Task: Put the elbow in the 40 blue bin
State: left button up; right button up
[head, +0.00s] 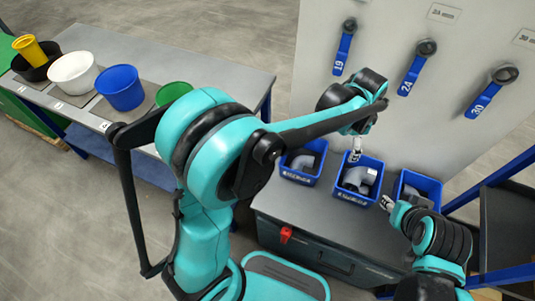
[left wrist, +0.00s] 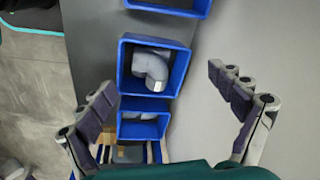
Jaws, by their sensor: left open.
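Three blue bins stand in a row on a grey cabinet in the head view: a left bin (head: 298,178), a middle bin (head: 352,196) and a right bin (head: 424,181). A grey pipe elbow (head: 358,177) lies in the middle bin; grey fittings also show in the other two. I cannot read a 40 on any bin. My left gripper (head: 355,155) is just above the middle bin's back edge. In the left wrist view its fingers (left wrist: 162,80) are wide apart and empty, with a bin (left wrist: 123,68) holding a grey elbow (left wrist: 151,68) between them. My right gripper (head: 386,203) is beside the right bin; its jaws are unclear.
A table at left holds yellow, black, white, blue (head: 120,88) and green tubs. A dark rack (head: 505,225) stands at the right.

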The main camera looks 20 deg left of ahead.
pick_arm(q)
jog(key=s+a+r+n+t, duration=0.2)
jog(key=s+a+r+n, duration=0.1)
jog(key=s+a, duration=0.25)
jog(key=s+a+r+n+t, duration=0.1)
jog(key=s+a+r+n, duration=0.3)
jog(key=a, duration=0.3)
jog(key=s+a+f+n+t, duration=0.2)
jog(key=s+a+n, duration=0.4)
jog(key=s, duration=0.3)
jog(key=shift+a+t+y, duration=0.3)
jog(key=shift+a, duration=0.5)
